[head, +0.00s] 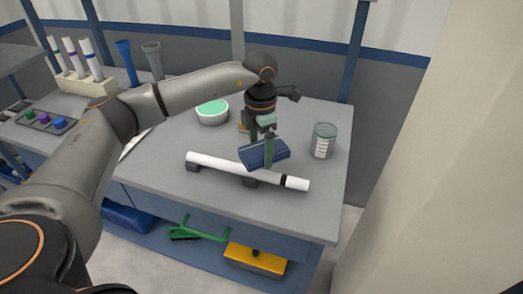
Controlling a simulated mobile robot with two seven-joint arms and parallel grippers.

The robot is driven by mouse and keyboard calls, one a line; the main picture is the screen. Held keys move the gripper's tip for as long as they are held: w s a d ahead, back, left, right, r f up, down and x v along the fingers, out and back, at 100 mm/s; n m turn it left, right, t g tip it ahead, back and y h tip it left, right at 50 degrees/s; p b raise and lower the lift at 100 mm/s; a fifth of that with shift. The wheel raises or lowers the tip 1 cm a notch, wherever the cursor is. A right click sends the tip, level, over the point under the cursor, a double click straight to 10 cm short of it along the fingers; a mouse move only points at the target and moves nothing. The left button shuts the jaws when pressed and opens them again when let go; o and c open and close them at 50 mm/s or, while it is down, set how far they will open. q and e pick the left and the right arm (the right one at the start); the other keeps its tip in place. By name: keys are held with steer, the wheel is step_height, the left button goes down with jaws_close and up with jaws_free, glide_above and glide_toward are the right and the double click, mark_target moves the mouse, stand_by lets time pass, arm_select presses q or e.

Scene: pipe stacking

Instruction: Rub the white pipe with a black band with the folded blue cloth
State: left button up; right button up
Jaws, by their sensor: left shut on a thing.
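A white pipe (222,166) with a black band (284,181) near its right end lies across dark supports on the grey table (310,218). My left gripper (268,158) is shut on the folded blue cloth (256,155) above the middle of the pipe. The cloth overlaps the pipe's upper edge in the picture; I cannot tell if it touches the pipe. The cloth hides a little of the pipe's far side. My right gripper is out of view.
A clear beaker (323,141) stands right of the cloth, and a bowl with green contents (212,112) behind left. A rack of white tubes (77,84) and a tray with coloured pieces (45,122) are at far left. The table's front right is clear.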

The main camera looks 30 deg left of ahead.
arm_select(q)
steer(key=shift+r+p, duration=0.3)
steer(key=shift+r, duration=0.4)
steer(key=shift+r+p, duration=0.35)
steer(key=shift+r, duration=0.15)
